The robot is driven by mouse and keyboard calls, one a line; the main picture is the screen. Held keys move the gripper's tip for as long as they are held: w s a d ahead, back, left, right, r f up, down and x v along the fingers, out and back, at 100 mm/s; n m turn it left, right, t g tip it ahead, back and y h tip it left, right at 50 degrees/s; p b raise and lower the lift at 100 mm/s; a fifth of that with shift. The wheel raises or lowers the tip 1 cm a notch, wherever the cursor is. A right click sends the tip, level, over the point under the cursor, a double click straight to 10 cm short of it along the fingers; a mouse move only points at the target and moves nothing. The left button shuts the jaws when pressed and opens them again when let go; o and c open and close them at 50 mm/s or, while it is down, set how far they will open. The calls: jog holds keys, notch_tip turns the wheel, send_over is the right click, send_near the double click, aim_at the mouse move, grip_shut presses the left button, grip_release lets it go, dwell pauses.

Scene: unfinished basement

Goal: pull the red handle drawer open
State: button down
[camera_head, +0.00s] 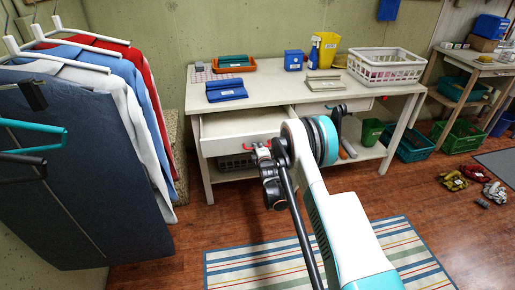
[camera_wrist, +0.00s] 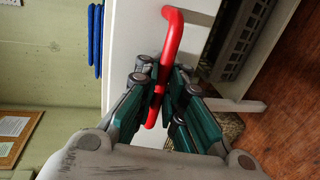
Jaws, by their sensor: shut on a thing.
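The white drawer (camera_head: 222,147) with a red handle is on the left of the white workbench (camera_head: 204,180). It stands partly open, and its inside shows from above. The red handle (camera_wrist: 174,52) runs between my gripper's fingers in the wrist view. My gripper (camera_wrist: 160,92) is shut on the handle, with dark green pads on both sides of it. In the head view my gripper (camera_head: 262,153) is small at the drawer front, and only a bit of red shows by it. My arm hides the right part of the drawer.
A second drawer (camera_head: 352,104) with a dark handle is to the right. Clothes (camera_head: 80,150) hang at the left. A striped rug (camera_head: 240,268) lies on the floor before the bench.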

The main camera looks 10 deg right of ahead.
jog(key=c, duration=2)
grip_release()
jog(key=v, duration=0.7)
jog(key=shift+s, duration=0.3)
jog(key=shift+r, duration=0.15)
